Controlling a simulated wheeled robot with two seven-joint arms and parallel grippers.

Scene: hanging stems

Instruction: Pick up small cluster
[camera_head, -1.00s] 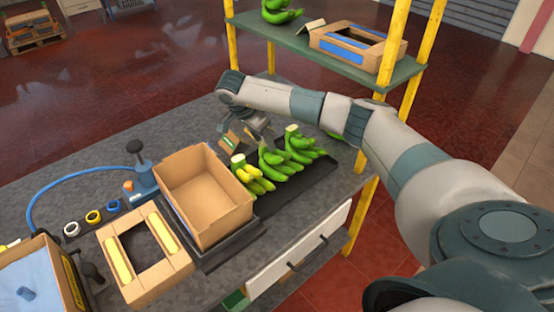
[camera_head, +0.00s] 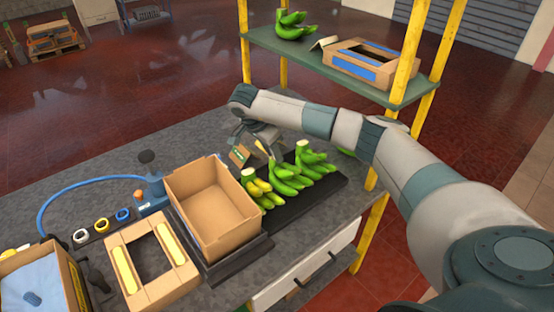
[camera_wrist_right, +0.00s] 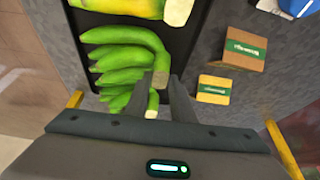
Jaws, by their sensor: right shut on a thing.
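Three banana clusters lie in a row on the black tray (camera_head: 318,197): a yellow-green one (camera_head: 262,190) at the left, a green middle one (camera_head: 287,178) and a green one (camera_head: 315,164) at the right. My right gripper (camera_head: 267,148) is low at the crown end of the middle cluster. In the right wrist view, my right gripper (camera_wrist_right: 161,88) has its fingers on both sides of that green cluster's crown (camera_wrist_right: 160,79) and is shut on it. The cluster's fingers (camera_wrist_right: 118,60) still lie over the tray. My left gripper is not in view.
An open cardboard box (camera_head: 213,208) stands left of the clusters. Small labelled boxes, one brown (camera_wrist_right: 245,48) and one yellow (camera_wrist_right: 214,90), lie beside the gripper. A green shelf (camera_head: 290,52) on yellow posts (camera_head: 400,75) rises behind, near my right arm.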

